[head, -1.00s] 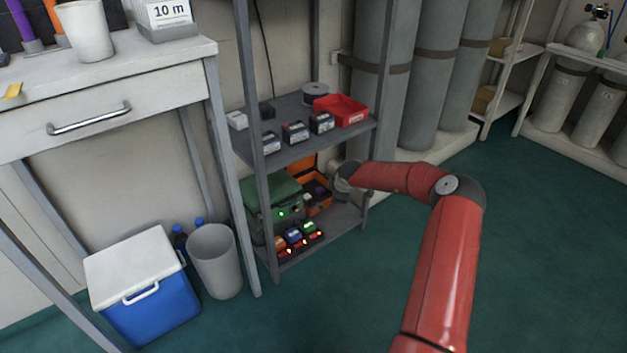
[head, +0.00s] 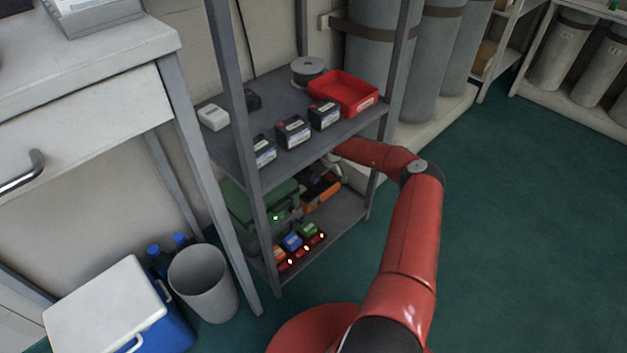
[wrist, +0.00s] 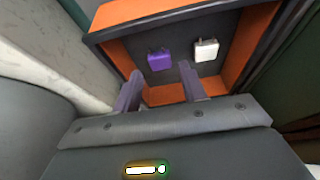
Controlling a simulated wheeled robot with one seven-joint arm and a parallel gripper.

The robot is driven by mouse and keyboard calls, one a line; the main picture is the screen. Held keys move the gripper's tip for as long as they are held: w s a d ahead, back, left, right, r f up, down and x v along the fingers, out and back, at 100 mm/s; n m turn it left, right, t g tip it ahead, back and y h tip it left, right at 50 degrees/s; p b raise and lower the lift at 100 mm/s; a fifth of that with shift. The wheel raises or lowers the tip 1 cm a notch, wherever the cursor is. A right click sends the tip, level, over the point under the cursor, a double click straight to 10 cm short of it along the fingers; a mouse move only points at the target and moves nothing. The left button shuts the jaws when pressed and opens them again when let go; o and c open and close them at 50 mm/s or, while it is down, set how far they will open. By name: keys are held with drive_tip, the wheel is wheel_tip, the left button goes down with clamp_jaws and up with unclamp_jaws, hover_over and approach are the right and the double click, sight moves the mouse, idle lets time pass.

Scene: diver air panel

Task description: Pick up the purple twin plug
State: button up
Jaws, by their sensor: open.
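The purple twin plug (wrist: 160,61) shows in the wrist view, lying inside an orange box (wrist: 165,95) with a dark floor, left of a white plug (wrist: 206,50). My gripper (wrist: 158,80) is open and empty; its two fingers point toward the box, with the purple plug beyond the gap between them. A space shows between the fingertips and the plug. In the head view the orange box (head: 326,199) stands on the lower shelf, partly hidden by my arm and the upper shelf. The purple plug cannot be made out clearly there.
A green case (head: 262,201) stands left of the box on the lower shelf. Several small coloured blocks with lit lamps (head: 294,242) sit in front. The upper shelf (head: 285,100), close above my forearm, carries a red tray (head: 343,92). Grey shelf posts (head: 260,190) flank the opening.

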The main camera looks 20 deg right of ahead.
drive_tip(key=x, duration=0.2)
drive_tip(key=b+x, duration=0.1)
drive_tip(key=x, duration=0.1)
drive_tip(key=shift+w+f, duration=0.1)
drive_tip(key=shift+w, duration=0.25)
drive_tip(key=shift+c, duration=0.3)
drive_tip(key=c, duration=0.7)
